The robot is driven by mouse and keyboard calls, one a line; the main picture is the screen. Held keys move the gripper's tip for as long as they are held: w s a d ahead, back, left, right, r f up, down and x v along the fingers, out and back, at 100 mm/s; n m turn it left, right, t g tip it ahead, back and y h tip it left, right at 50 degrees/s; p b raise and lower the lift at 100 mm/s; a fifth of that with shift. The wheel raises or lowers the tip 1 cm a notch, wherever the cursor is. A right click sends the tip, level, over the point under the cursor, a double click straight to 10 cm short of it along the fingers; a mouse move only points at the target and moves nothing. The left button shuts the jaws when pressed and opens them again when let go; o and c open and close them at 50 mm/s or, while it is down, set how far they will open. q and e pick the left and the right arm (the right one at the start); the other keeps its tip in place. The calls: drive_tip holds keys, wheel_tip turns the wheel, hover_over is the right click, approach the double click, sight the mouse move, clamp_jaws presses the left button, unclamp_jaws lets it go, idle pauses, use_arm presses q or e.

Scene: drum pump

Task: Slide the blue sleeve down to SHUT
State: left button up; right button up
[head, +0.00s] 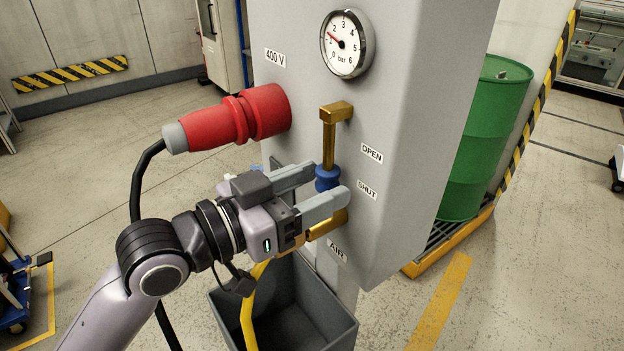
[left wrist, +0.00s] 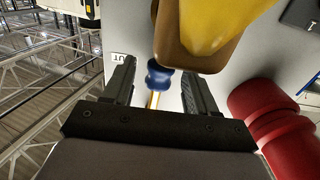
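The blue sleeve (head: 327,178) sits on the lower part of the vertical brass rod (head: 329,143), beside the SHUT label (head: 367,190) and below the OPEN label (head: 371,154). My left gripper (head: 321,184) reaches in from the left with its two fingers apart, one on each side of the sleeve. In the left wrist view the sleeve (left wrist: 158,75) stands between the fingers, with gaps visible on both sides. The nearer finger hides part of the lower fitting (head: 328,224) in the head view. My right gripper is in neither view.
A red plug (head: 225,122) with a black cable sticks out of the grey cabinet (head: 410,75) above my left gripper. A gauge (head: 347,44) is higher up. A yellow hose (head: 249,305) hangs by a grey bin (head: 290,310). A green drum (head: 487,140) stands right.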

use_arm(q)
drive_tip(key=shift+r, duration=0.15)
drive_tip(key=b+v, duration=0.1)
drive_tip(key=v, duration=0.4)
drive_tip(key=shift+s+a, duration=0.2)
drive_tip(key=shift+a, duration=0.1)
drive_tip(key=shift+s+a, duration=0.45)
drive_tip(key=shift+a, duration=0.1)
drive_tip(key=shift+a, duration=0.1)
